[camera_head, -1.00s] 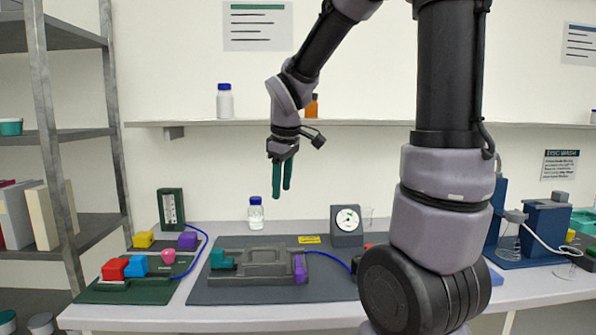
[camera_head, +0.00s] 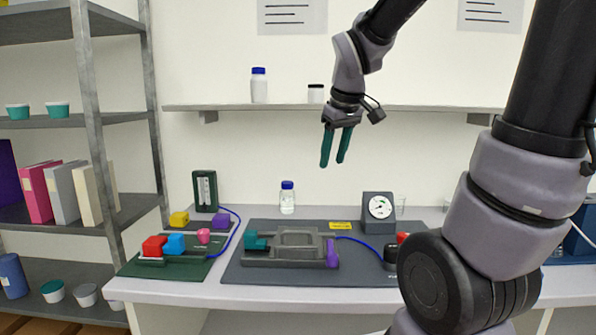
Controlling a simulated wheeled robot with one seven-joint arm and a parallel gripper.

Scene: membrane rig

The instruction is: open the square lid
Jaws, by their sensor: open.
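The grey square lid (camera_head: 298,239) lies flat in a grey frame on a dark mat (camera_head: 258,273) on the bench. A teal block (camera_head: 256,242) sits at its left side and a purple block (camera_head: 332,252) at its right side. I cannot tell from here whether the lid is fastened. My gripper (camera_head: 333,164) hangs in the air above and slightly right of the lid, well clear of it. Its two green fingers point down, apart and empty.
A green board (camera_head: 205,268) with red, blue, pink and other blocks lies to the left. A wall shelf (camera_head: 260,107) is behind my gripper. Blue tubes cross the bench.

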